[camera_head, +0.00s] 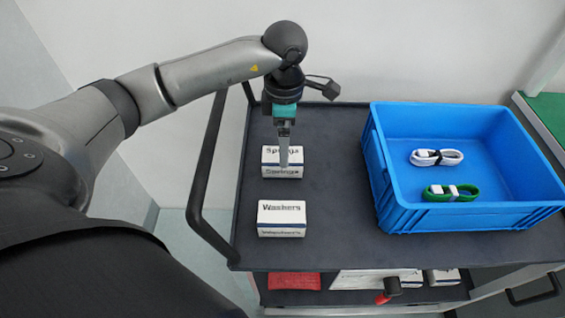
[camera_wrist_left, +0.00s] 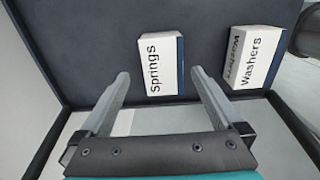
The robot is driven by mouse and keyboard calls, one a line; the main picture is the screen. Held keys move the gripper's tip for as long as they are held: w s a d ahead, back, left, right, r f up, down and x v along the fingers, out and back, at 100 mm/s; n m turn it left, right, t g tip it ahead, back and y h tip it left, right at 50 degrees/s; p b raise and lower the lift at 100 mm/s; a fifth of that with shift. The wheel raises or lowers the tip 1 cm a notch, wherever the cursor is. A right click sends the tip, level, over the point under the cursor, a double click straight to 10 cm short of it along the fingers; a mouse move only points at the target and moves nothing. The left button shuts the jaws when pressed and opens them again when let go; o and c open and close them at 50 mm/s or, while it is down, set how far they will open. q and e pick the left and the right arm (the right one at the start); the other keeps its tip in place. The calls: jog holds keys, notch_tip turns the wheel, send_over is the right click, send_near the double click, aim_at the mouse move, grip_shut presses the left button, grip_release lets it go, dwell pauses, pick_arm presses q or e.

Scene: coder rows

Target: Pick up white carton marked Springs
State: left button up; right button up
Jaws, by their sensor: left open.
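The white carton marked Springs (camera_head: 271,163) stands on the dark top of the cart, at the left, behind the Washers carton. It also shows in the left wrist view (camera_wrist_left: 160,65), ahead of and between the fingertips. My left gripper (camera_head: 285,160) comes down over the Springs carton in the head view and partly covers it. In the left wrist view its two fingers (camera_wrist_left: 160,78) are apart, with nothing held. Whether the fingers touch the carton I cannot tell. My right gripper is not in view.
A white Washers carton (camera_head: 282,218) stands in front of the Springs carton. A blue crate (camera_head: 470,214) at the right holds a white cable (camera_head: 436,157) and a green cable (camera_head: 452,192). A dark handle rail (camera_head: 208,165) runs along the cart's left edge. Cartons lie on the shelf below.

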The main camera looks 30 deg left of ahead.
aim_at(271, 168)
pick_arm(q)
jog(key=shift+f, duration=0.55)
jog(key=f, duration=0.2)
jog(key=f+b, duration=0.1)
jog(key=shift+s+f, duration=0.3)
jog(key=shift+f, duration=0.35)
jog(key=c, duration=1.4)
jog(key=shift+r, duration=0.1)
jog(key=shift+c, duration=0.5)
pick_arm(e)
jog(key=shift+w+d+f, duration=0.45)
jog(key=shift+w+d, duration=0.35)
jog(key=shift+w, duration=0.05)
pick_arm(q)
jog(key=shift+w+r, duration=0.1)
